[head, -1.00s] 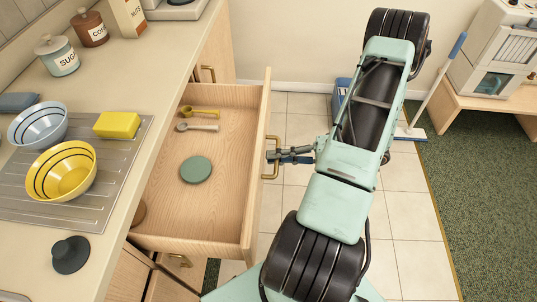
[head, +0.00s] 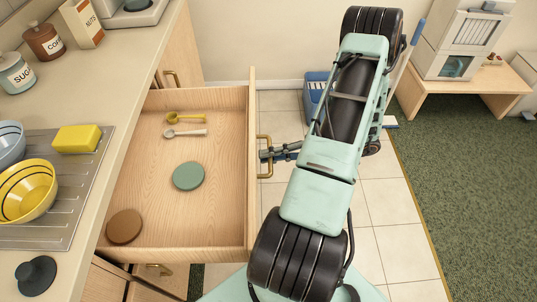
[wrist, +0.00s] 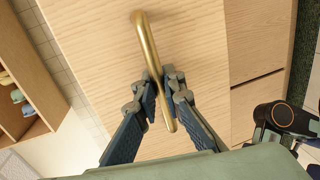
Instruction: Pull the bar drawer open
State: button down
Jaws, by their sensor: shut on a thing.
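The bar drawer (head: 222,170) stands pulled well out from under the counter in the head view, its inside open to view. Its brass handle (head: 264,156) is on the front panel. My gripper (head: 268,156) is at the handle. In the wrist view my gripper (wrist: 161,92) has its two fingers closed on either side of the brass handle (wrist: 147,40), against the pale wood drawer front (wrist: 90,50). In the drawer lie a yellow spoon (head: 187,118), a grey spoon (head: 186,133), a green disc (head: 188,176) and a brown disc (head: 124,227).
The counter (head: 92,190) on the left holds a drainer with bowls, a yellow sponge (head: 76,139) and jars. A blue bin (head: 317,96) stands by the back wall. A low wooden bench (head: 465,92) is at right. Tiled floor lies right of the drawer.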

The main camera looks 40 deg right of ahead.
jog(key=c, duration=2.3)
grip_release()
jog(key=v, duration=1.2)
jog(key=shift+d, duration=0.1)
